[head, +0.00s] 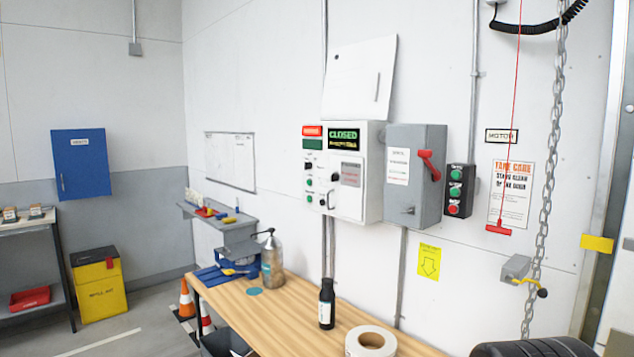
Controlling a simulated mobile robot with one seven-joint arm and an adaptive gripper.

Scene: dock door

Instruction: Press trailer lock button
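A white control box (363,200) hangs on the wall with a lit display (343,139) reading "CLOSED". Its left side carries a red label (312,131), a dark green panel (312,144), black knobs (308,165) and green buttons (309,182). The small labels are too small to read, so I cannot tell which one is the trailer lock button. A black button station (456,191) with two green buttons and one red button (453,209) is mounted further right. My gripper is not in view, and nothing touches either panel.
A grey switch box (424,205) with a red lever (429,164) sits between them. Below, a wooden bench (240,307) holds a dark bottle (327,305), tape roll (371,341) and metal sprayer (271,262). A chain (550,170) and red pull handle (498,230) hang at right.

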